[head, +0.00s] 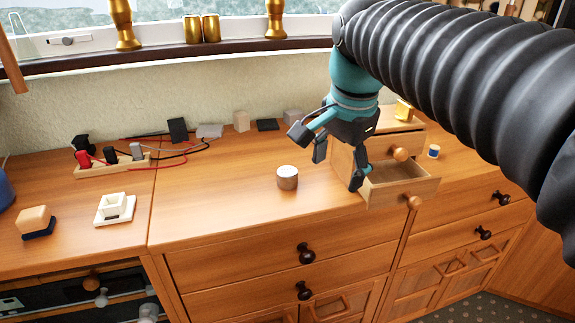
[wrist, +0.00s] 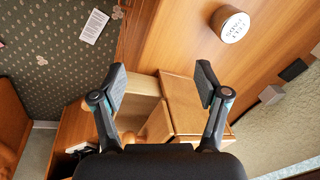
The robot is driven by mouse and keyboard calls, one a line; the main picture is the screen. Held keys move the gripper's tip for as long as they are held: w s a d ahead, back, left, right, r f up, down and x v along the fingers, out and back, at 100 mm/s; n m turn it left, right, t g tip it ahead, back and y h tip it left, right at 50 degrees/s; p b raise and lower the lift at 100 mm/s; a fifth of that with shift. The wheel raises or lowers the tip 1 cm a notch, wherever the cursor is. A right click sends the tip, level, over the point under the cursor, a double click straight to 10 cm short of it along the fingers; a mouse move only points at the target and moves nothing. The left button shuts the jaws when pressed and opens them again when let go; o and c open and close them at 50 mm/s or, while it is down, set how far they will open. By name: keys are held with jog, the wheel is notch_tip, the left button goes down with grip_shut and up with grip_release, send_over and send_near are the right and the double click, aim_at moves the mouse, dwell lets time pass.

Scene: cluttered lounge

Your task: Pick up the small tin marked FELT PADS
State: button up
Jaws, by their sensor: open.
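The small round tin (head: 287,178) stands upright on the wooden cabinet top, with a wooden-looking side and a pale lid. In the wrist view the tin (wrist: 231,24) shows its white lid with dark lettering, upside down and too small to read surely. My gripper (head: 332,167) is open and empty, to the right of the tin and above the small drawer box. In the wrist view my gripper (wrist: 160,80) has its fingers spread over the drawer box, with the tin beyond the right finger.
The small wooden drawer box (head: 383,150) has its lower drawer (head: 400,188) pulled out beside my gripper. A small blue and white pot (head: 434,151) stands to its right. Dark and grey blocks (head: 210,131) line the wall. The cabinet top around the tin is clear.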

aim_at(289, 171)
jog(key=w+a+r+m+g+p, duration=0.2)
jog(key=w+a+r+m, duration=0.5)
jog(key=w+a+m, duration=0.15)
jog(key=shift+n, duration=0.25)
jog(key=f, duration=0.3)
jog(key=f+b, duration=0.1)
jog(key=f, duration=0.4)
jog(key=shift+w+d+f, duration=0.1)
jog(key=shift+d+f, duration=0.2)
jog(key=shift+d, duration=0.05)
jog(key=f, duration=0.2)
jog(key=f+b, duration=0.1)
jog(key=f, duration=0.1)
jog(key=shift+s+a, duration=0.1)
jog(key=shift+s, duration=0.2)
jog(key=shift+f, duration=0.65)
jog(key=shift+c, duration=0.2)
jog(key=c, duration=1.2)
